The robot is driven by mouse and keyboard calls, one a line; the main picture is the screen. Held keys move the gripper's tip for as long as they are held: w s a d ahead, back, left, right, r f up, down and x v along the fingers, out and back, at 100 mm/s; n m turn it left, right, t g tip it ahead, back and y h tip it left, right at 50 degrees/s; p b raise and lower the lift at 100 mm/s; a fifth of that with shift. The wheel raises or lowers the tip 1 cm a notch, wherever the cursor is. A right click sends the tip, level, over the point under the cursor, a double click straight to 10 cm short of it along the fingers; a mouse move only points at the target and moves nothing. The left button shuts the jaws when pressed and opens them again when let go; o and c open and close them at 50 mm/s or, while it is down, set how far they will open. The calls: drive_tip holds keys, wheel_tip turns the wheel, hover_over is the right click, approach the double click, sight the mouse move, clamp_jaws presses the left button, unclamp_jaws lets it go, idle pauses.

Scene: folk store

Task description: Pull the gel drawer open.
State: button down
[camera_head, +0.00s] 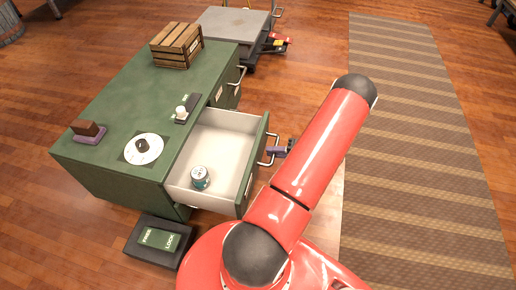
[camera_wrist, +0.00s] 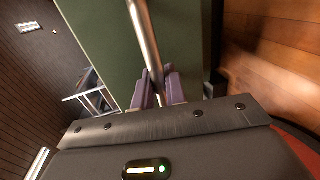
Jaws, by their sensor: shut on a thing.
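The open drawer (camera_head: 222,148) juts out from the green cabinet (camera_head: 118,100) toward my arm. Its inside is white, and a small teal-lidded can (camera_head: 200,177) stands in its near corner. A metal bar handle (camera_head: 268,150) is fixed to the green drawer front. My gripper (camera_head: 281,151) is at this handle, mostly hidden behind my red arm. In the wrist view the purple fingers (camera_wrist: 159,88) are closed around the handle bar (camera_wrist: 146,40), with the green drawer front (camera_wrist: 95,35) behind. Any label on this drawer front is not readable.
On the cabinet top are a wooden crate (camera_head: 177,45), a white dial (camera_head: 142,149), a small white knob (camera_head: 181,112) and a brown block (camera_head: 88,131). A black box with green pads (camera_head: 158,240) is on the floor by the drawer. A striped mat (camera_head: 420,150) lies right, clear.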

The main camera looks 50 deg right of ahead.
drive_tip(key=shift+f+v, duration=0.15)
drive_tip(key=shift+v, duration=0.55)
drive_tip(key=shift+f+v, duration=0.15)
drive_tip(key=shift+v, duration=0.55)
drive_tip(key=shift+s, duration=0.1)
drive_tip(key=c, duration=1.5)
unclamp_jaws()
drive_tip(key=v, duration=0.7)
drive_tip(key=shift+s+d+b, duration=0.2)
drive_tip(key=shift+s+b, duration=0.1)
